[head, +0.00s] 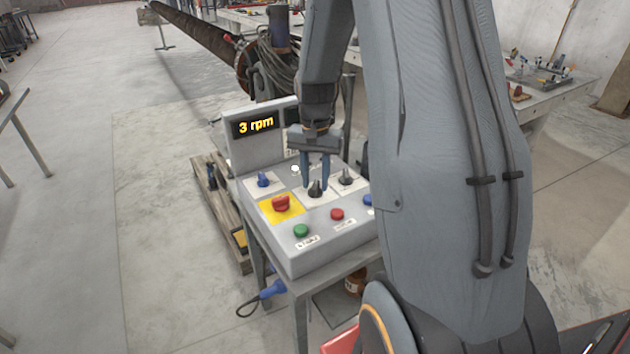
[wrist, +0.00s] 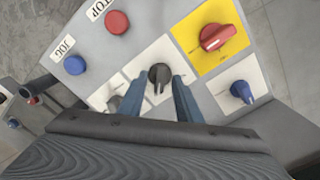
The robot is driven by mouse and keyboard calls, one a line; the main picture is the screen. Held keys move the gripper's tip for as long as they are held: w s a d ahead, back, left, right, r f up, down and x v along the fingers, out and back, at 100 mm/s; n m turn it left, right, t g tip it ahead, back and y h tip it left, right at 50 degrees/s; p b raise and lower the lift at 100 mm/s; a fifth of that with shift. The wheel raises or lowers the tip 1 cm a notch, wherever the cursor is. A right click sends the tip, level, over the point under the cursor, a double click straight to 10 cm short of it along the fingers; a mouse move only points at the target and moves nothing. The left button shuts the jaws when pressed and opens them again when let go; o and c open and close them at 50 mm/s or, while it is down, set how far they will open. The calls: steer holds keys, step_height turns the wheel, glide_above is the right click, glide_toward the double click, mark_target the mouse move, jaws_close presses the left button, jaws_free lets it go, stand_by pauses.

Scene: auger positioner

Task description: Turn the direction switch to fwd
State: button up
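A black rotary knob (head: 316,188) on a white plate sits in the middle of the control panel's switch row, and it also shows in the wrist view (wrist: 160,74). Its plate label is not readable, so I cannot confirm it is the direction switch. In the wrist view its light pointer mark faces down the picture, toward my gripper. My gripper (head: 316,183) reaches down from above, with its two blue fingers on either side of this knob. In the wrist view the fingers (wrist: 167,88) stand apart, with a gap beside the knob; firm contact is not visible.
A blue knob (head: 263,180) and a dark knob (head: 346,177) flank it. A red knob on a yellow plate (head: 280,203), a green button (head: 301,231) and a red button (head: 337,214) are nearer. The display (head: 256,124) reads 3 rpm. A blue JOG button (wrist: 75,65) is left.

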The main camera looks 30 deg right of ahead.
mark_target(315, 184)
step_height(315, 184, up, 7)
steer(key=shift+r+b, duration=0.1)
steer(key=shift+b, duration=0.65)
